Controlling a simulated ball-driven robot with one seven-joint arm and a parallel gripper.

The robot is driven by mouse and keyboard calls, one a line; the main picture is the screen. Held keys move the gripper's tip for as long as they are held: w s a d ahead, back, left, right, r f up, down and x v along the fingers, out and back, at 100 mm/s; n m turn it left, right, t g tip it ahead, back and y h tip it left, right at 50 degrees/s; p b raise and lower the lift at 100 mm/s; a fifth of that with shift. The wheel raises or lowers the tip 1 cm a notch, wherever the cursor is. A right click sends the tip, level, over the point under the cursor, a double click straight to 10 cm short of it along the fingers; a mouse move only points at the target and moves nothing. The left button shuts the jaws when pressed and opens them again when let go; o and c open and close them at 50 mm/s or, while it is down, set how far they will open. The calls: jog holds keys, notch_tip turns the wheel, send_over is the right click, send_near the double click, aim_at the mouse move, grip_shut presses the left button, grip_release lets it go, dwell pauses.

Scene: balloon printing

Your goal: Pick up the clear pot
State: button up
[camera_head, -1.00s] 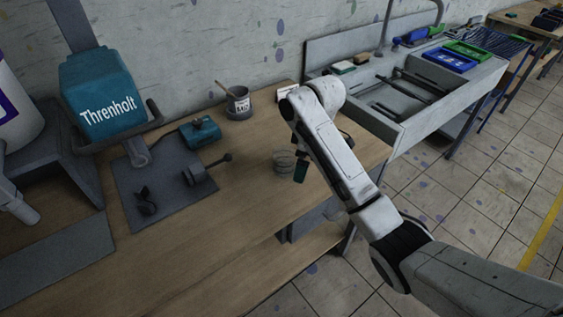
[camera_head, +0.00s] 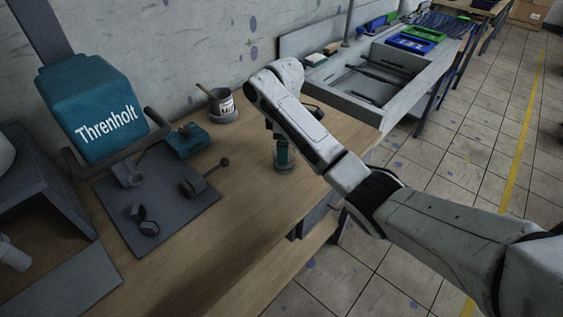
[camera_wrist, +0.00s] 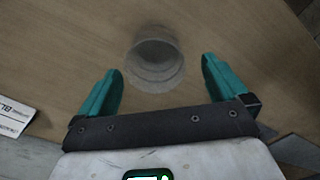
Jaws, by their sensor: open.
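The clear pot (camera_wrist: 155,62) is a see-through round vessel standing on the wooden bench. In the wrist view it lies between and slightly beyond the teal fingertips of my gripper (camera_wrist: 162,72), which is open and empty. In the head view the clear pot (camera_head: 285,166) is partly hidden behind a teal finger of my gripper (camera_head: 282,152). Whether the fingers touch the pot cannot be told.
The wooden bench (camera_head: 245,215) is clear in front of the pot. A Threnholt machine (camera_head: 100,110) stands far left. A white card (camera_wrist: 14,117) lies left in the wrist view.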

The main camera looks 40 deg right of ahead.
jog(key=shift+w+d+f+p, duration=0.15)
jog(key=shift+f+p, duration=0.1)
jog(key=shift+f, duration=1.35)
jog(key=shift+d+f+p, duration=0.1)
jog(key=shift+f+p, duration=0.1)
jog(key=shift+f, duration=1.35)
jog(key=shift+c, duration=0.2)
jog(key=c, duration=1)
jog(key=shift+r, duration=0.1)
